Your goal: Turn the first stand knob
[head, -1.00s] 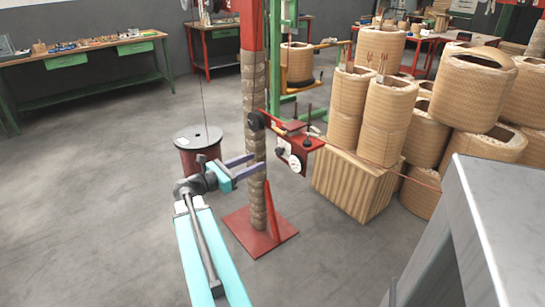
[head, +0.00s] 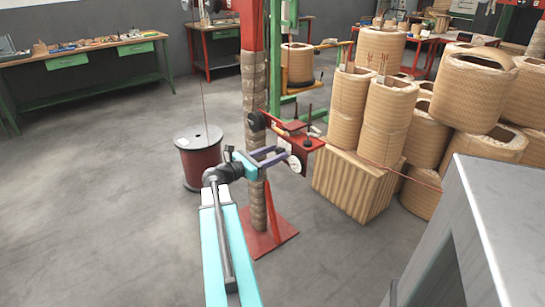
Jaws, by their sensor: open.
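The stand is a red post (head: 252,30) wrapped in rope lower down, on a red base plate (head: 262,238). A red bracket (head: 307,143) sticks out from it at mid height. A round black knob (head: 256,121) sits at the bracket's left end, and a pale round dial or knob (head: 294,164) is on its lower front. I cannot tell which is the first stand knob. My gripper (head: 286,153) is open, its two purple fingers in front of the post and pointing right. The fingertips overlap the pale dial's edge in the picture; contact cannot be told.
A dark red wire spool (head: 198,160) stands left of the post. Several tan coils (head: 388,120) and a wooden block (head: 352,185) crowd the right. A grey metal surface (head: 500,215) fills the lower right. Floor (head: 100,220) on the left is clear.

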